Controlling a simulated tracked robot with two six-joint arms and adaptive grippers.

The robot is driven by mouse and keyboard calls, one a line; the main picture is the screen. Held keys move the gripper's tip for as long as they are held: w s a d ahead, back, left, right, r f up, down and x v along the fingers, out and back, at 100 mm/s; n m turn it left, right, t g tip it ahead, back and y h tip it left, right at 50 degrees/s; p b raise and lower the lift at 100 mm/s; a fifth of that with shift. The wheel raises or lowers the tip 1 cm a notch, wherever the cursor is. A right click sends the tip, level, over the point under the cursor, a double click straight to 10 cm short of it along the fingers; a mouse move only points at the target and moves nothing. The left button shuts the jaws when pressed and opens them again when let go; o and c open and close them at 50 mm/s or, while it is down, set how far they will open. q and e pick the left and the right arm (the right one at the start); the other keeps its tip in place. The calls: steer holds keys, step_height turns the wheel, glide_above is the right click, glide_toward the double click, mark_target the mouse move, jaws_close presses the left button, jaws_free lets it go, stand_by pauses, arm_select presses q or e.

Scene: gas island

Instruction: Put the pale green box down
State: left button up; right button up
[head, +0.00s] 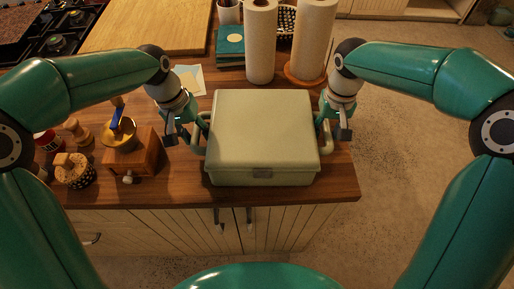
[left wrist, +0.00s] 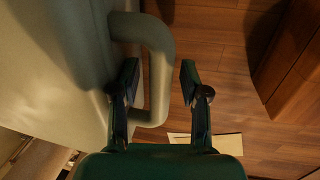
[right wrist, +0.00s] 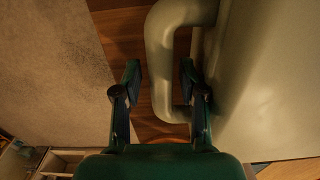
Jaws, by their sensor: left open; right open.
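The pale green box (head: 264,135) appears to rest upright and closed on the wooden counter, near its front edge. It has a handle on each side. My left gripper (head: 185,138) is at the left-hand handle, open; in the left wrist view the handle (left wrist: 160,75) shows between its spread fingers (left wrist: 158,85). My right gripper (head: 335,132) is at the right-hand handle, open; in the right wrist view the handle (right wrist: 160,70) shows between its spread fingers (right wrist: 160,85). The box's underside is hidden.
A wooden coffee grinder (head: 132,155) stands left of my left gripper, with small jars beyond. Two paper rolls (head: 261,45) and teal books (head: 230,45) stand behind the box. The counter (head: 341,180) ends just right of the box; floor lies beyond.

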arm_select(q)
steer(key=r, duration=0.4)
steer(key=a+r, duration=0.1)
steer(key=r, duration=0.2)
steer(key=shift+w+a, duration=0.1)
arm_select(e)
steer(key=shift+r, duration=0.25)
arm_select(q)
steer(key=shift+a+r, duration=0.15)
steer(key=shift+r, duration=0.2)
arm_select(e)
step_height(320, 180, up, 11)
steer(key=shift+r, duration=0.2)
arm_select(q)
steer(key=shift+f, duration=0.1)
